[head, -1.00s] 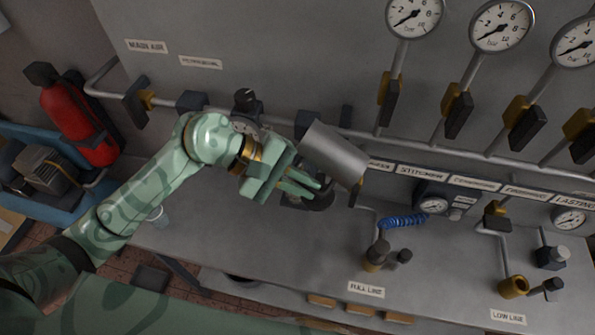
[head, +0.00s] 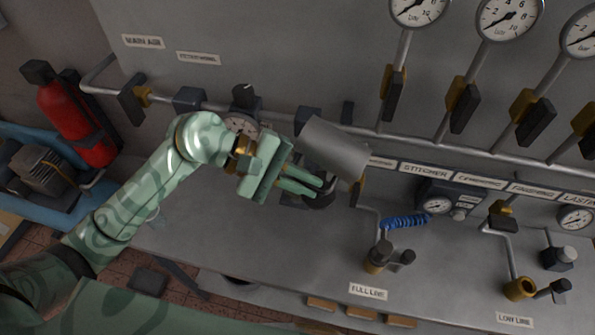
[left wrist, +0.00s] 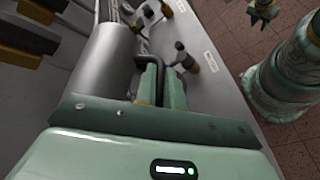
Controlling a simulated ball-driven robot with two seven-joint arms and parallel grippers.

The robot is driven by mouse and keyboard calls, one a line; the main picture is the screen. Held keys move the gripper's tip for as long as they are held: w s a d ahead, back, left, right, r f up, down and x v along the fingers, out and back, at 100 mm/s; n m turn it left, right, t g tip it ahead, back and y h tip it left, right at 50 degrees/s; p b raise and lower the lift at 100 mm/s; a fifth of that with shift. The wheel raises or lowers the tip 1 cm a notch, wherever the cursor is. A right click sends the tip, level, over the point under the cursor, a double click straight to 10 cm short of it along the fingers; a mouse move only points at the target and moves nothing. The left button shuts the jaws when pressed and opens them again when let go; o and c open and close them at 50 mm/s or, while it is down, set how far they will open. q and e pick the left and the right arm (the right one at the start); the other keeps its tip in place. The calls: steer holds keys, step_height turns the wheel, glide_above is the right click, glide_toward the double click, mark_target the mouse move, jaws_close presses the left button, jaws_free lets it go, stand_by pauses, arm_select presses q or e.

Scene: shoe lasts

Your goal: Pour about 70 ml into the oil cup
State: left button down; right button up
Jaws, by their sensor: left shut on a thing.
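A grey metal cylindrical jug (head: 335,150) is held tilted in front of the panel, its lower end toward the right. My left gripper (head: 310,183) is beside and below it in the head view. In the left wrist view the fingers (left wrist: 160,85) close around a black handle (left wrist: 183,62) on the jug (left wrist: 107,62). No liquid stream shows. A dark round fitting (head: 319,200) lies partly hidden below the fingers; I cannot tell whether it is the oil cup. A green part at the top right of the wrist view may be my right gripper (left wrist: 263,12).
Gauges (head: 508,17) and valve levers (head: 463,104) line the panel on the right. A blue coiled hose (head: 405,221) and brass fittings (head: 377,258) stand on the bench (head: 215,240). A red extinguisher (head: 75,120) is at left. The bench's left part is mostly clear.

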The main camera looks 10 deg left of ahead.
arm_select(q)
steer(key=shift+s+d, duration=0.15)
steer(key=shift+s+d, duration=0.1)
steer(key=shift+d, duration=0.25)
steer(key=shift+d+f+h+b, duration=0.1)
steer(key=shift+f+h+b, duration=0.45)
steer(key=shift+b, duration=1.65)
step_height(320, 180, up, 3)
steer(key=y+p, duration=0.2)
steer(key=p, duration=0.7)
steer(key=shift+r, duration=0.2)
steer(key=shift+s+f+m+y+b, duration=0.15)
steer(key=shift+f+m+y+b, duration=0.2)
steer(key=shift+f+y, duration=0.4)
steer(key=shift+f+t, duration=0.1)
steer(key=shift+t, duration=0.2)
steer(key=shift+f, duration=0.3)
